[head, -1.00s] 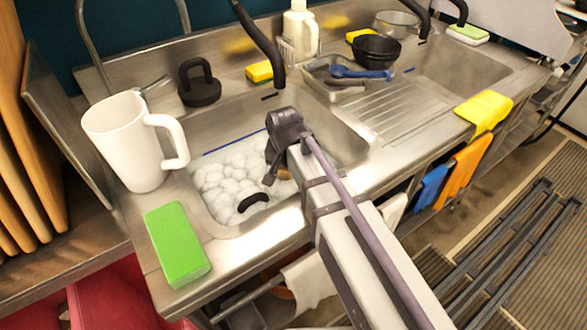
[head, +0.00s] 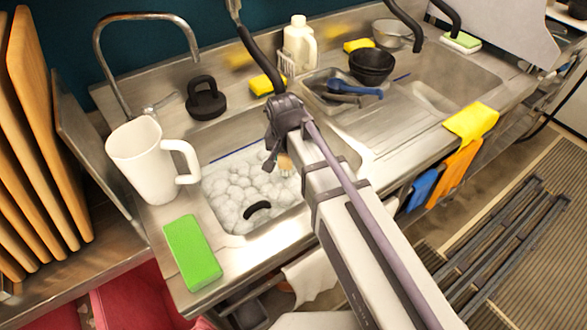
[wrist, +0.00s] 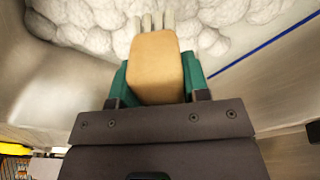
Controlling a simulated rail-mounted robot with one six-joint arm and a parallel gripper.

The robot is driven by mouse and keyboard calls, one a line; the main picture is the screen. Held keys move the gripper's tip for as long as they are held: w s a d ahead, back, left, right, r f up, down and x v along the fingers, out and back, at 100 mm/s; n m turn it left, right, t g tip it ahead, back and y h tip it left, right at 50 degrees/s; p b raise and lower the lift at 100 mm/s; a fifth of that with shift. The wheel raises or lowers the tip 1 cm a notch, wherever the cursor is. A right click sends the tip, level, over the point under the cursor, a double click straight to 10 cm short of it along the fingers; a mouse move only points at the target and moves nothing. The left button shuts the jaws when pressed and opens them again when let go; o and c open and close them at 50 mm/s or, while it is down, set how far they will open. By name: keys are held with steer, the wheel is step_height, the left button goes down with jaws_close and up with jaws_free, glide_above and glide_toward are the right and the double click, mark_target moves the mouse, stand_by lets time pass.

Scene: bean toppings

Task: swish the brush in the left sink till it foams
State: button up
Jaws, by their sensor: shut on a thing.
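The left sink (head: 222,153) holds a thick layer of white foam (head: 238,190), with a small black curved thing (head: 257,210) poking out of it. My gripper (wrist: 153,82) is shut on the brush (wrist: 155,62), a tan block with pale bristles, held between teal fingers. The bristles point toward the foam at the top of the wrist view; I cannot tell whether they touch it. In the head view my arm covers most of the gripper, and only a bit of the brush (head: 285,163) shows at the sink's right side.
A white pitcher (head: 143,160) and a green sponge (head: 192,252) stand on the sink's left and front rim. A black plunger-like thing (head: 206,99) and a white bottle (head: 298,45) are behind. A tray (head: 322,82) and black bowls (head: 371,66) sit to the right.

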step_height(320, 180, up, 11)
steer(key=p, duration=1)
stand_by(0.8)
